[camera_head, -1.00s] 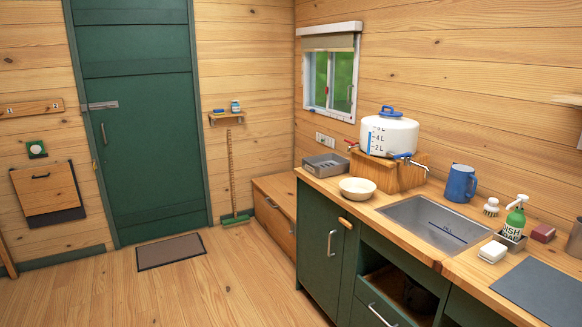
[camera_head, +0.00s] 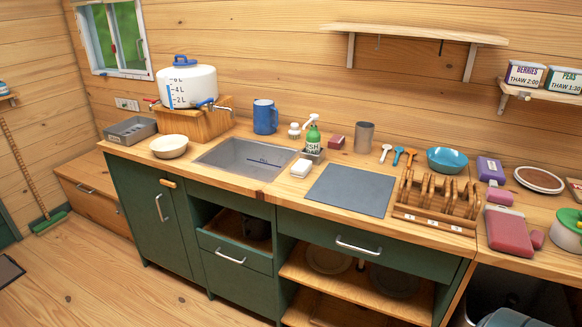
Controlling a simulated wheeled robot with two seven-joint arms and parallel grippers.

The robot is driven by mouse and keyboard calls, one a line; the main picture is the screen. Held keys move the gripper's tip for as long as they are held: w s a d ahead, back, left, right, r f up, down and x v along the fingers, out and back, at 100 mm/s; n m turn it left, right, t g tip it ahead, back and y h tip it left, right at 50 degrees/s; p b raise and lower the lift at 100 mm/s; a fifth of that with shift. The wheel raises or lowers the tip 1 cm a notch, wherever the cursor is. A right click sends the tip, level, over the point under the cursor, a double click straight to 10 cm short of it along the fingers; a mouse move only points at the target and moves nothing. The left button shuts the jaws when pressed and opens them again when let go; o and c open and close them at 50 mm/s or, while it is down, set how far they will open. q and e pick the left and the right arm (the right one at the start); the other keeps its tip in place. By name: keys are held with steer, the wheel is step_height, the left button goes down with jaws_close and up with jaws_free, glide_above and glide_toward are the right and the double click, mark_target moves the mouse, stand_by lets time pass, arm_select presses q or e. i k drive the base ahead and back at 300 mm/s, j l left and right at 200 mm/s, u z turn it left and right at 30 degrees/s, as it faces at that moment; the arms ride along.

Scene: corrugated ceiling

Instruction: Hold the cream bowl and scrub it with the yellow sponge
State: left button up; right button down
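The cream bowl (camera_head: 169,147) sits upright on the counter at the left, between the grey metal tray and the sink (camera_head: 218,158). It looks empty. I cannot make out a clearly yellow sponge. A white block (camera_head: 301,168) lies on the counter by the sink's right front corner, and a dark red block (camera_head: 335,141) lies behind it. A green dish soap bottle (camera_head: 312,138) with a white pump stands in a small caddy between them. A white-bristled brush (camera_head: 294,131) stands behind the sink. Neither of my grippers shows.
A water tank (camera_head: 187,84) with taps stands on a wooden block behind the bowl. A blue mug (camera_head: 265,117) is behind the sink. A grey mat (camera_head: 351,190) is bare. A wooden rack (camera_head: 436,205) and a crowded counter lie at the right. Floor in front is clear.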

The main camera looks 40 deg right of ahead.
mark_target(302, 167)
steer(key=z, duration=1.25)
steer(key=i+j, duration=0.2)
steer(key=j, duration=0.15)
steer(key=i+j+z, duration=0.1)
steer(key=i+j, duration=0.3)
steer(key=j, duration=0.25)
steer(key=i+j+z, duration=0.1)
steer(key=j, duration=0.25)
steer(key=i+j, duration=0.25)
steer(key=j+z, duration=0.05)
